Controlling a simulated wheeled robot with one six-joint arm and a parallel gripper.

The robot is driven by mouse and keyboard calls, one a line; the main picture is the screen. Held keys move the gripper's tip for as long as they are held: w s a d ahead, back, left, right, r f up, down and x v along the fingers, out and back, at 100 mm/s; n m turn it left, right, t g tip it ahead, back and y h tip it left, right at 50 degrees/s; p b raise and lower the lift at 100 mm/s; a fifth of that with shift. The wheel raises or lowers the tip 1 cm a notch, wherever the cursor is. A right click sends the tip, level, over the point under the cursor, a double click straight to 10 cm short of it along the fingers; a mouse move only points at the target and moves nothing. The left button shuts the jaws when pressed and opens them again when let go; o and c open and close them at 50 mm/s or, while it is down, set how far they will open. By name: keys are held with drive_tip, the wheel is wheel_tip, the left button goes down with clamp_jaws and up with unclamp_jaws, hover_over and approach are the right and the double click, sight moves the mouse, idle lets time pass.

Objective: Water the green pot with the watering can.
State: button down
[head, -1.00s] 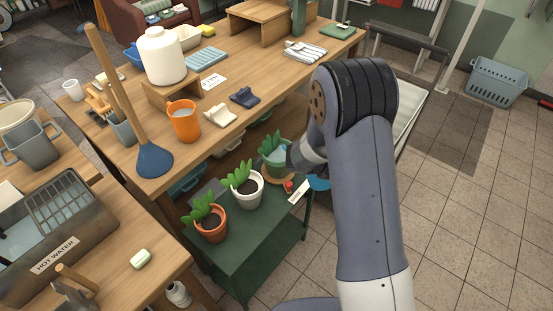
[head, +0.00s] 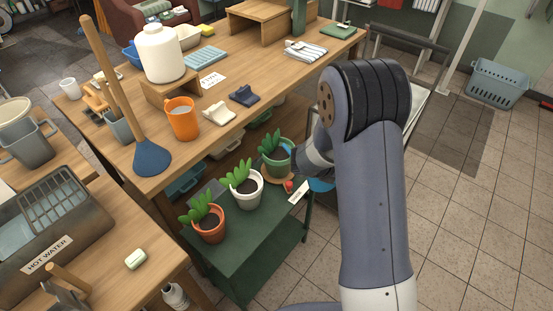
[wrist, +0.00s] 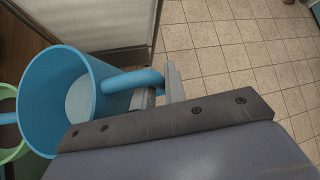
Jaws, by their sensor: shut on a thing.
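The green pot (head: 281,163) holds a leafy plant and stands at the far end of the green bench, on a terracotta saucer. The blue watering can (head: 321,184) is mostly hidden behind my arm in the head view. In the wrist view the can (wrist: 68,112) shows its open top, with a pale round area inside. My gripper (wrist: 160,90) is shut on its handle. The can's spout points left, over the rim of the green pot (wrist: 12,152), which is partly cut off. Whether water is flowing cannot be seen.
A white pot (head: 246,195) and a terracotta pot (head: 209,229), both planted, stand nearer on the green bench (head: 245,262). A small red object (head: 288,186) lies beside the saucer. The wooden table (head: 235,120) runs along the left. Tiled floor is open at right.

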drive_tip(key=shift+d+f+y+b, duration=0.1)
drive_tip(key=shift+f+y+b, duration=0.2)
drive_tip(key=shift+f+b, duration=0.85)
drive_tip(key=shift+r+b, duration=0.3)
drive_tip(key=shift+b, duration=0.05)
drive_tip(key=f+b, duration=0.1)
drive_tip(key=b, duration=0.2)
drive_tip(key=shift+f+m+t+y, duration=0.3)
drive_tip(key=shift+m+t, duration=0.1)
drive_tip(key=shift+f+b, duration=0.35)
drive_tip(key=shift+b, duration=0.9)
drive_tip(key=shift+f+m+t+y+b, duration=0.1)
drive_tip(key=shift+m+t+y+b, duration=0.25)
drive_tip(key=shift+y+b, duration=0.4)
drive_tip(key=shift+w+a+r+p, duration=0.1)
drive_tip(key=shift+r+p, duration=0.7)
drive_tip(key=shift+r, duration=0.4)
drive_tip(key=shift+a+r+p, duration=0.1)
drive_tip(key=shift+r+p, duration=0.65)
drive_tip(key=shift+r, duration=0.4)
